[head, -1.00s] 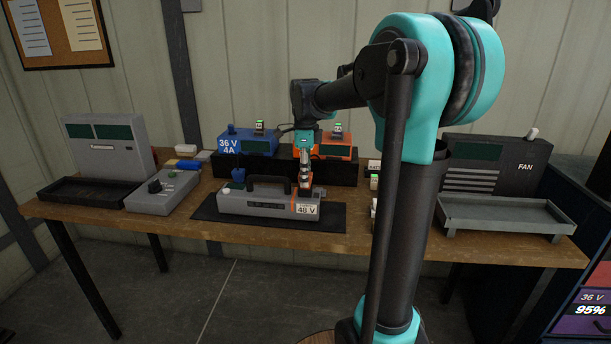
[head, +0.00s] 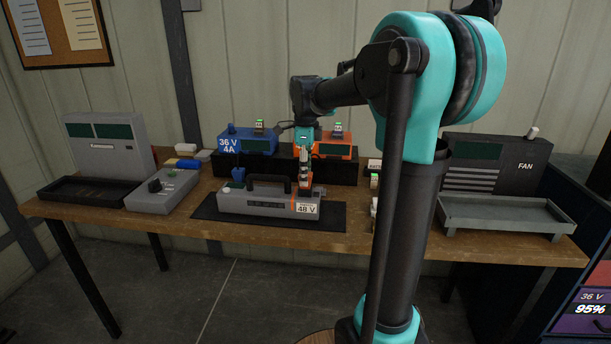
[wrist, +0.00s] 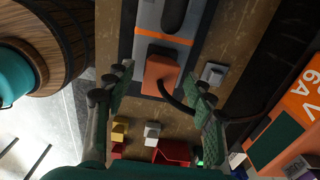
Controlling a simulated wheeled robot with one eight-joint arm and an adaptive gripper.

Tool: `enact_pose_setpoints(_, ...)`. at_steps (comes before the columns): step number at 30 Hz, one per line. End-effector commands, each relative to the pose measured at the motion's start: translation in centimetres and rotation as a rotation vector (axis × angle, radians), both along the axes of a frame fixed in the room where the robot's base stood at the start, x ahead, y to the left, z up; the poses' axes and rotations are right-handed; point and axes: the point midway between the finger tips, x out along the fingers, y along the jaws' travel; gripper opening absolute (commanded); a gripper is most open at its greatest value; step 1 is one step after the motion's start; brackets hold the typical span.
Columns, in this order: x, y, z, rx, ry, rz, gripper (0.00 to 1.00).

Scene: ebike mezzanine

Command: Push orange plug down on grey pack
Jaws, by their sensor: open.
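The grey pack (head: 262,207), labelled 48 V with an orange stripe and a dark handle, lies on a dark mat in the middle of the bench. The orange plug (head: 305,191) is at the pack's right end, partly hidden by my gripper (head: 304,172) just above it. In the wrist view the orange plug (wrist: 160,74) shows at the end of the pack (wrist: 155,15), with a black cable leading off right. My gripper (wrist: 163,78) is open, its fingers on either side of the plug and apart from it. Whether the plug is fully seated cannot be told.
A blue 36 V charger (head: 231,142) and an orange charger (head: 337,148) stand on a black riser behind the pack. A blue plug (head: 238,176) is by the pack's left end. A grey box with a knob (head: 163,191) is left; a FAN unit (head: 500,165) and tray are right.

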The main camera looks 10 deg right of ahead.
Motion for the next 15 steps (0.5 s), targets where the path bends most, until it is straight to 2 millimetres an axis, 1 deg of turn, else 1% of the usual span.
enact_pose_setpoints(5,0.0,0.0,3.1,0.000,0.000,0.000,0.55)
enact_pose_setpoints(9,0.0,0.0,6.0,0.000,0.000,0.000,0.55)
enact_pose_setpoints(15,0.0,0.0,9.4,0.000,0.000,0.000,0.55)
